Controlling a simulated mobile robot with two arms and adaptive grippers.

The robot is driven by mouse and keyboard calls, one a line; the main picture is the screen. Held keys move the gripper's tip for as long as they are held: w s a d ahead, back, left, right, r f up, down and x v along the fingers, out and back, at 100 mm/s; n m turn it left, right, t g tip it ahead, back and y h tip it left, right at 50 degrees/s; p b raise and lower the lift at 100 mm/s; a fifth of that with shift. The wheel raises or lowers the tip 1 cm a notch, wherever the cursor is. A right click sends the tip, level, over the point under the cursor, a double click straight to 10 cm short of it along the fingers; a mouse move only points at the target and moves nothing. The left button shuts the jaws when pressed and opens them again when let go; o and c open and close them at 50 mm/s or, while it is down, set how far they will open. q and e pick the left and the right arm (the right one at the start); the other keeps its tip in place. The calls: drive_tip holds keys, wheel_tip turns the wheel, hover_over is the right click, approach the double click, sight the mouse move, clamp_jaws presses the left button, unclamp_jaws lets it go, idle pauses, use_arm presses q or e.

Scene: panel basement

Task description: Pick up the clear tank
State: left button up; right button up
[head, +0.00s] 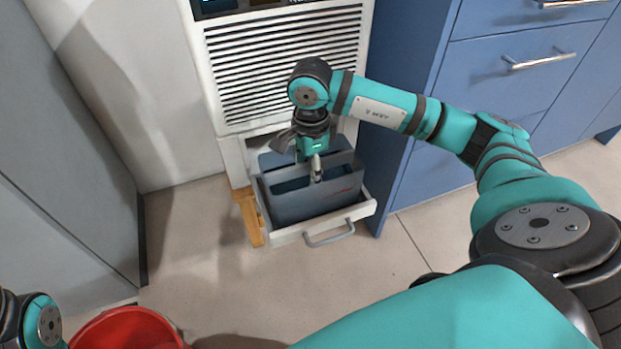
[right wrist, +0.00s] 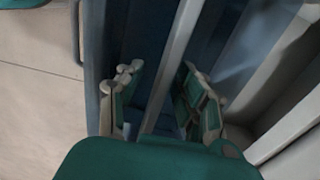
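The clear tank (head: 310,206) is a blue-grey, see-through open box with a bar across its top. It sits upright in a pulled-out white drawer (head: 290,237) at the foot of a white machine. My right gripper (head: 317,174) points down into the tank's top. In the right wrist view, my right gripper (right wrist: 160,82) has its two fingers apart, one on each side of the tank's pale bar (right wrist: 178,62). Gaps show between the fingers and the bar. My left arm shows only at the lower left corner of the head view; its gripper is out of view.
The white machine (head: 285,70) with a slatted grille stands behind the tank. Blue cabinets (head: 480,75) stand close on the right, and a grey cabinet (head: 65,150) on the left. A red bucket (head: 125,328) is at the lower left. Floor in front of the drawer is clear.

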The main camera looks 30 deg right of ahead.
drive_tip(key=shift+f, duration=0.35)
drive_tip(key=shift+r, duration=0.1)
clamp_jaws()
